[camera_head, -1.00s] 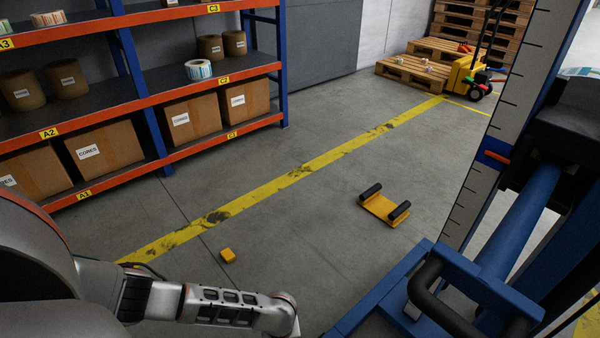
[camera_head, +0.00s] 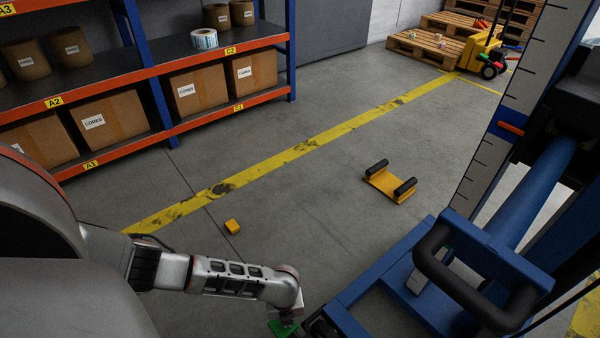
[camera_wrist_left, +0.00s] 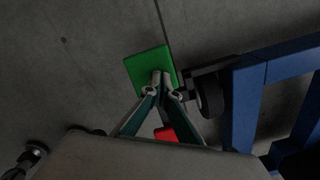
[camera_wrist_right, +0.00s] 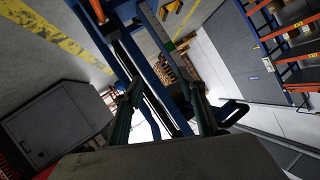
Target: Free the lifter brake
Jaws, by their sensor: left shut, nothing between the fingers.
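The blue lifter (camera_head: 400,285) stands at the right with its tall mast and black handle (camera_head: 430,255). In the left wrist view, a green pedal (camera_wrist_left: 146,68) and a red pedal (camera_wrist_left: 166,134) sit by a black caster wheel (camera_wrist_left: 209,95) beside the blue leg (camera_wrist_left: 243,105). The green pedal (camera_head: 283,327) also shows at the bottom of the head view. My left gripper (camera_wrist_left: 161,76) is shut and empty, its tips over the green pedal; contact cannot be told. My right gripper (camera_wrist_right: 165,95) is open, fingers wide apart, with blue lifter parts behind them.
A yellow cradle with black rollers (camera_head: 390,183) and a small yellow block (camera_head: 232,226) lie on the floor. An orange and blue shelf rack (camera_head: 170,130) with boxes stands left. Pallets (camera_head: 430,50) and a yellow pallet truck (camera_head: 482,50) are far right.

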